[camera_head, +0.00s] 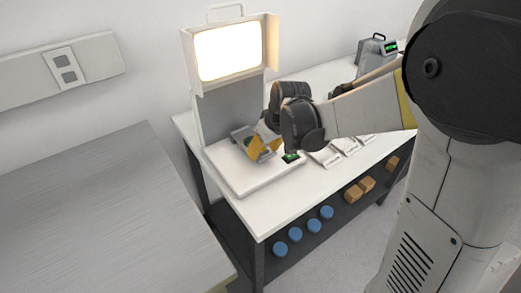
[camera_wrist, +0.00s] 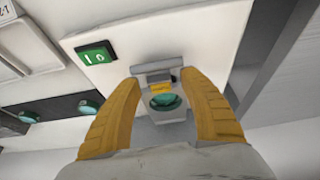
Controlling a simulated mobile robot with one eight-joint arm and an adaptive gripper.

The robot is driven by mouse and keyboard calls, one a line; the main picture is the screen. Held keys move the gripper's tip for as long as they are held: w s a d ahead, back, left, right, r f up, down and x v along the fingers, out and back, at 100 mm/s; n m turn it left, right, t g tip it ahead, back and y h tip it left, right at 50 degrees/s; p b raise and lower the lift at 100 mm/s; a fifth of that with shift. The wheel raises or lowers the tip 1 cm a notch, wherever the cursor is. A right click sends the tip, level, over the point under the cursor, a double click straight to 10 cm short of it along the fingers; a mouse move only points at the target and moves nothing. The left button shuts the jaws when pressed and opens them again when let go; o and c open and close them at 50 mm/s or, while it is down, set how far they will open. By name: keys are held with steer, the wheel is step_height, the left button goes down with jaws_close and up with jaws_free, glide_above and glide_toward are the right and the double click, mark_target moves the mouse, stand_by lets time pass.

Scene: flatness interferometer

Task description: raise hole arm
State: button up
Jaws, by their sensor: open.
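The interferometer is a white base (camera_head: 262,172) with a grey upright (camera_head: 229,105) and a glowing lamp box (camera_head: 228,52) on top. In the wrist view, a grey bracket (camera_wrist: 150,68) with a small yellow label (camera_wrist: 161,87) stands on the base above a round green glass (camera_wrist: 165,101). This bracket may be the hole arm; I cannot tell for sure. My gripper (camera_wrist: 160,78) is open, its two yellow fingers on either side of the bracket and glass, with no clear contact. In the head view my gripper (camera_head: 262,148) is low over the base and partly hides the bracket.
A green display (camera_wrist: 96,54) sits on the base beside the bracket. Pale trays (camera_head: 325,155) lie right of the base, and a grey instrument (camera_head: 376,50) stands farther back. Blue round items (camera_head: 296,233) and brown blocks (camera_head: 360,188) are on the lower shelf. An empty grey table (camera_head: 90,215) stands left.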

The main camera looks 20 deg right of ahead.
steer(key=shift+w+f, duration=0.1)
steer(key=shift+f, duration=0.15)
jaws_close()
steer(key=shift+r, duration=0.1)
step_height(320, 180, up, 2)
steer(key=shift+w+r+g+p, duration=0.15)
steer(key=shift+g+p, duration=0.55)
steer(key=shift+p, duration=0.4)
steer(key=w+r+g+p, duration=0.1)
steer(key=r, duration=0.1)
steer(key=w+r+h+p, duration=0.1)
steer(key=p, duration=0.1)
steer(key=w+a+r+g+p, duration=0.1)
steer(key=r+p, duration=0.1)
steer(key=shift+r+g, duration=0.3)
steer(key=shift+w+a+r+p, duration=0.2)
steer(key=shift+w+r+p, duration=0.25)
steer(key=shift+w+p, duration=0.1)
steer(key=shift+w+a+r+p, duration=0.2)
steer(key=shift+w+r+p, duration=0.25)
steer(key=shift+w, duration=0.1)
